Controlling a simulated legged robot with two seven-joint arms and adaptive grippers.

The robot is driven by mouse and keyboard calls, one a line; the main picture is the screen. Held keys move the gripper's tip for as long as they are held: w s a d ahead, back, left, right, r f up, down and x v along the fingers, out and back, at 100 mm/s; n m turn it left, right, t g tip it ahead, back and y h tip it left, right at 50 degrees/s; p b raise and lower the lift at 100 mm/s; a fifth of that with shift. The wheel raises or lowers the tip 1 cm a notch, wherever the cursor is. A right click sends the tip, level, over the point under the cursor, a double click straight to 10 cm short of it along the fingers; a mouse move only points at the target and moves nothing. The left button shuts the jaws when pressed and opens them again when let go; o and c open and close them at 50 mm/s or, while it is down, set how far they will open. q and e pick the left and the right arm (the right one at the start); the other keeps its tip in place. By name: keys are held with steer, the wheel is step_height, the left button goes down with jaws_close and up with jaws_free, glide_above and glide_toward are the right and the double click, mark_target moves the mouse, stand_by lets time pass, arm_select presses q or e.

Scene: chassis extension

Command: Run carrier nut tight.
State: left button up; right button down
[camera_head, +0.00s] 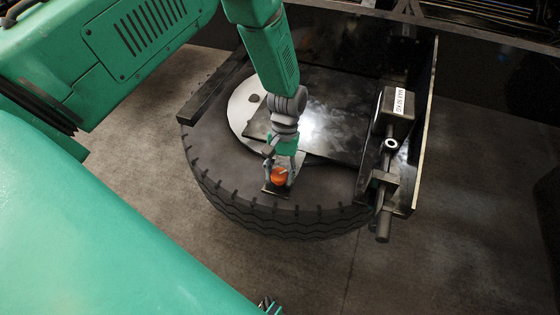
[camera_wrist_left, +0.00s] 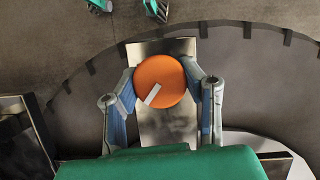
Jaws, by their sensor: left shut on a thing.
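The carrier nut is an orange round piece (camera_head: 279,175) with a white mark on its top, best seen in the left wrist view (camera_wrist_left: 160,81). It sits over a narrow dark metal plate (camera_wrist_left: 168,126) that reaches across the tyre's sidewall. My left gripper (camera_head: 279,172) comes down from above and is shut on the orange nut, with one finger on each side of it. In the wrist view its fingers (camera_wrist_left: 162,88) touch the nut's edges. The nut's underside and any thread are hidden.
The big black tyre (camera_head: 240,200) lies flat beneath, with a pale round disc (camera_head: 240,105) at its middle. A dark frame carries a box labelled "MAX 50 KG" (camera_head: 398,103) and a bracket (camera_head: 385,178) at right. Bare floor (camera_head: 460,230) lies right and in front.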

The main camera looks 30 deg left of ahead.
arm_select(q)
steer(key=m, duration=0.1)
steer(key=m+y, duration=0.1)
steer(key=m, duration=0.1)
steer(key=shift+w+r+m+y, duration=0.1)
steer(key=shift+w+m+y, duration=0.2)
steer(key=shift+m, duration=0.1)
steer(key=shift+m+y, duration=0.7)
steer(key=shift+m, duration=1.1)
steer(key=shift+s, duration=0.1)
steer(key=o, duration=1.2)
steer(key=shift+o, duration=0.2)
steer(key=shift+s, duration=0.1)
